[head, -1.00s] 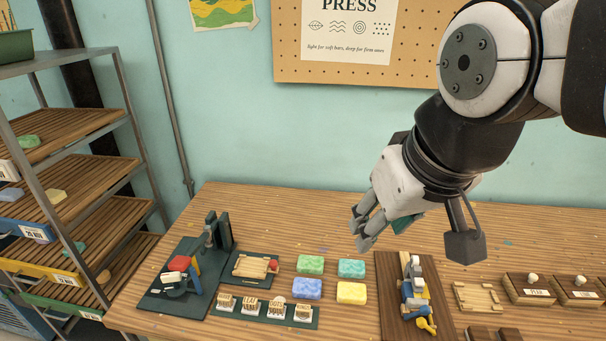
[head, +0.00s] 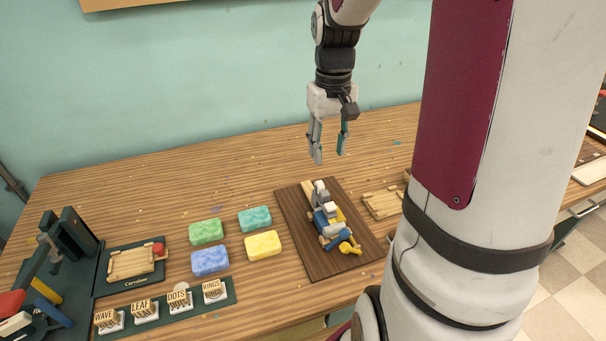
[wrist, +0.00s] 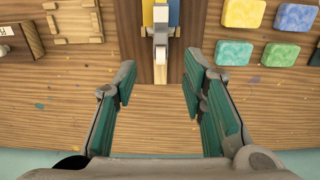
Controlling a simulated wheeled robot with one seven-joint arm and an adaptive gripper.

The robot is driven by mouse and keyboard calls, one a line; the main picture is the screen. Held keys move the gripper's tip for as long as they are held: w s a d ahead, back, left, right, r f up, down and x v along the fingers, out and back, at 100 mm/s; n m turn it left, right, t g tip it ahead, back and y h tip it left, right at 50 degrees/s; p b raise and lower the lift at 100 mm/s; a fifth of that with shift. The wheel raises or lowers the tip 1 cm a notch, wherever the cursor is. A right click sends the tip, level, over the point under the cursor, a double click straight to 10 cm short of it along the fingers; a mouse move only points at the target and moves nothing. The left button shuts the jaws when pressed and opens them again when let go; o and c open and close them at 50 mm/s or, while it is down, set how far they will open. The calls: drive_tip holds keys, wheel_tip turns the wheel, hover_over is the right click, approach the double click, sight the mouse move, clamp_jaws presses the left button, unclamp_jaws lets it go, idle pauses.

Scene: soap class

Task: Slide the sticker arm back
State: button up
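The sticker device, made of blue, yellow, grey and white parts (head: 328,222), stands on a dark brown board (head: 296,232). I cannot tell clearly which part is the sticker arm. My gripper (head: 330,158) is open and empty, pointing down above the table near the board's back edge. It is apart from the device. In the wrist view my gripper's teal-padded fingers (wrist: 160,78) are spread wide. The device's grey and white upright end (wrist: 160,42) shows in the gap ahead of them, along a pale wooden strip.
Green (head: 206,231), teal (head: 255,219), blue (head: 210,261) and yellow (head: 263,245) soap bars lie left of the board. Several labelled stamps sit on a green strip (head: 226,297) at front left. A wooden frame (head: 382,204) lies right of the board. The table's back is clear.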

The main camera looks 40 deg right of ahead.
sight(325, 193)
wheel_tip(325, 193, down, 13)
drive_tip(key=shift+a+f+b, duration=0.1)
drive_tip(key=shift+b, duration=0.5)
clamp_jaws()
